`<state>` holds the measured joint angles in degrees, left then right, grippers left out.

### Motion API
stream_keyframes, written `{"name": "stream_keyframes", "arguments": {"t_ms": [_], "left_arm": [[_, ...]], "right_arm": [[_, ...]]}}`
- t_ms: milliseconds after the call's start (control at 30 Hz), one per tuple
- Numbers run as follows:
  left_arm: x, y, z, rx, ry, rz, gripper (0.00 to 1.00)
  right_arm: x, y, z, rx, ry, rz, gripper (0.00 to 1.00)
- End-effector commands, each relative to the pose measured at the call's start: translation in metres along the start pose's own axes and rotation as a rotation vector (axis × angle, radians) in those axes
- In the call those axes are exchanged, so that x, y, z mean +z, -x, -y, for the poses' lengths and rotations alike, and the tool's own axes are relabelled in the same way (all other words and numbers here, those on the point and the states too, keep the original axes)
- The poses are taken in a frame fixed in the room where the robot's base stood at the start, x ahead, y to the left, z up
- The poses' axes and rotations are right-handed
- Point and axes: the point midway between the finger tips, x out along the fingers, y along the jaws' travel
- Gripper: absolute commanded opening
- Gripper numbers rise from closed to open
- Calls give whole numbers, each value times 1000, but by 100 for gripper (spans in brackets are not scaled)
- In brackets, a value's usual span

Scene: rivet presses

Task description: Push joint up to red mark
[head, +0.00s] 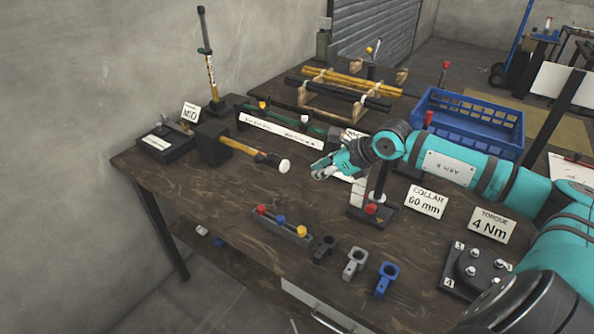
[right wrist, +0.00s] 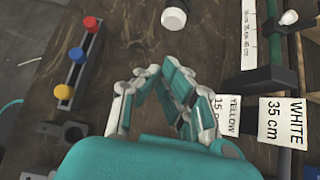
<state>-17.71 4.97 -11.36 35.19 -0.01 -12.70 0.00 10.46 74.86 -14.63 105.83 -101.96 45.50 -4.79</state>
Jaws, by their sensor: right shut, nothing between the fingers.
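My right gripper (head: 322,168) is shut and empty above the wooden bench; it also shows in the right wrist view (right wrist: 158,74). A yellow-handled bar with a white round end (head: 283,165) juts from a dark block (head: 212,142), to the left of the gripper; the white end shows ahead of the fingertips in the right wrist view (right wrist: 173,18). An upright post with a yellow section (head: 211,75) stands behind the block. A green rod (head: 290,126) runs above a white printed strip (head: 275,130). I cannot make out which part is the joint, nor a clear red mark. My left gripper is out of view.
A rack with red, blue and yellow knobs (head: 285,229) and several collars (head: 355,262) lie at the front. A small stand (head: 385,216) sits below my right arm. A blue crate (head: 465,120) stands behind it. Bare bench (head: 220,195) lies at left front.

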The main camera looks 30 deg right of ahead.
Motion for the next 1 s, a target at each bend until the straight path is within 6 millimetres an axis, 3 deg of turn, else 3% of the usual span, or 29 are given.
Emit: {"name": "stream_keyframes", "arguments": {"t_ms": [167, 400, 667, 1000], "left_arm": [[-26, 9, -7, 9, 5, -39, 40], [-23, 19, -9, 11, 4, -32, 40], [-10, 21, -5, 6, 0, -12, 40], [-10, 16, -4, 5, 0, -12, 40]], "right_arm": [[2, -36, -1, 4, -7, 2, 0], [22, -64, 0, 1, -2, 2, 0], [27, -74, 0, 0, 1, -2, 0], [31, -80, 0, 0, 0, 1, 0]]}}
